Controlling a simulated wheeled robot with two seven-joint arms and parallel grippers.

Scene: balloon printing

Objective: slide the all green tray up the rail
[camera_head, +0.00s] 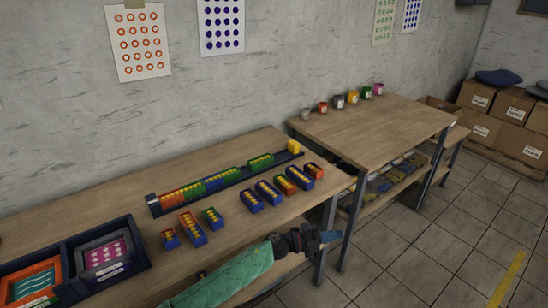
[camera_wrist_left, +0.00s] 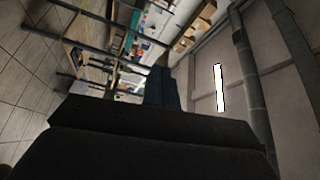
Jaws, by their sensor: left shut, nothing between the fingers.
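The dark rail (camera_head: 241,178) lies along the table near the wall and slants up to the right. It holds a row of orange, green and blue trays with yellow pieces. A green tray (camera_head: 260,161) sits on its right part, apart from the row to its left. In front of the rail, another mostly green tray (camera_head: 213,218) stands on the table; blue also shows on it. My left gripper (camera_head: 331,237) is shut and empty, off the table's front edge, right of and away from the trays. My right gripper is not in view.
Several loose blue and orange trays (camera_head: 268,193) stand in front of the rail. A yellow block (camera_head: 293,147) is at its right end. Dark frames (camera_head: 124,265) fill the table's left front. A second table (camera_head: 375,130) with small cups (camera_head: 338,101) stands to the right.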

